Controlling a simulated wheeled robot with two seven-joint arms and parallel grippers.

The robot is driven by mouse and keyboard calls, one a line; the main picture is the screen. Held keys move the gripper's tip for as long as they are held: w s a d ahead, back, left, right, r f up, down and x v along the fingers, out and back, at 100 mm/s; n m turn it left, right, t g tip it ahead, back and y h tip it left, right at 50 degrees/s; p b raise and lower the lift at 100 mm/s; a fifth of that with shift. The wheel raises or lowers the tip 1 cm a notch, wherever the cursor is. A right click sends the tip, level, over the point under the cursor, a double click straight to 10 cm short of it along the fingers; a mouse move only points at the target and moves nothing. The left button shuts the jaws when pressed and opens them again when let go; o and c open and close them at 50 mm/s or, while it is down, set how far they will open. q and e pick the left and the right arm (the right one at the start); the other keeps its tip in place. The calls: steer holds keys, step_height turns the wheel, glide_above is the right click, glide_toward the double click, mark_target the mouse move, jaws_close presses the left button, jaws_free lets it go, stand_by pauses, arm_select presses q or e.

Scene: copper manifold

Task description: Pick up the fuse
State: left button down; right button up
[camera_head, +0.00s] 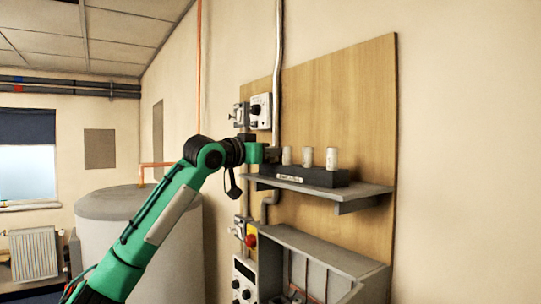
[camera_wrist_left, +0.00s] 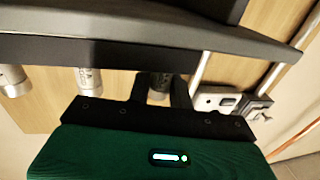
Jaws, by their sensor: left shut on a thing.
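Three pale cylindrical fuses stand upright in a row on a dark block on the grey shelf. They are the left fuse (camera_head: 287,156), the middle fuse (camera_head: 307,156) and the right fuse (camera_head: 331,159). My left gripper (camera_head: 275,155) reaches in from the left and is shut on the left fuse. In the left wrist view, upside down, the dark, shaded left fuse (camera_wrist_left: 160,86) is between the two fingers. The other two fuses hang clear of the gripper there. Whether the held fuse still touches the block is hard to tell. My right gripper is not in view.
The dark block (camera_head: 300,178) stands on the grey shelf (camera_head: 362,191), fixed to a wooden board (camera_head: 350,90). A metal pipe (camera_head: 279,60) runs above it. A grey box (camera_head: 335,260) is below. A large grey tank (camera_head: 120,205) stands behind my arm.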

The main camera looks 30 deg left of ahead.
arm_select(q)
step_height(320, 180, up, 20)
steer(key=b, duration=0.3)
stand_by(0.4)
stand_by(1.0)
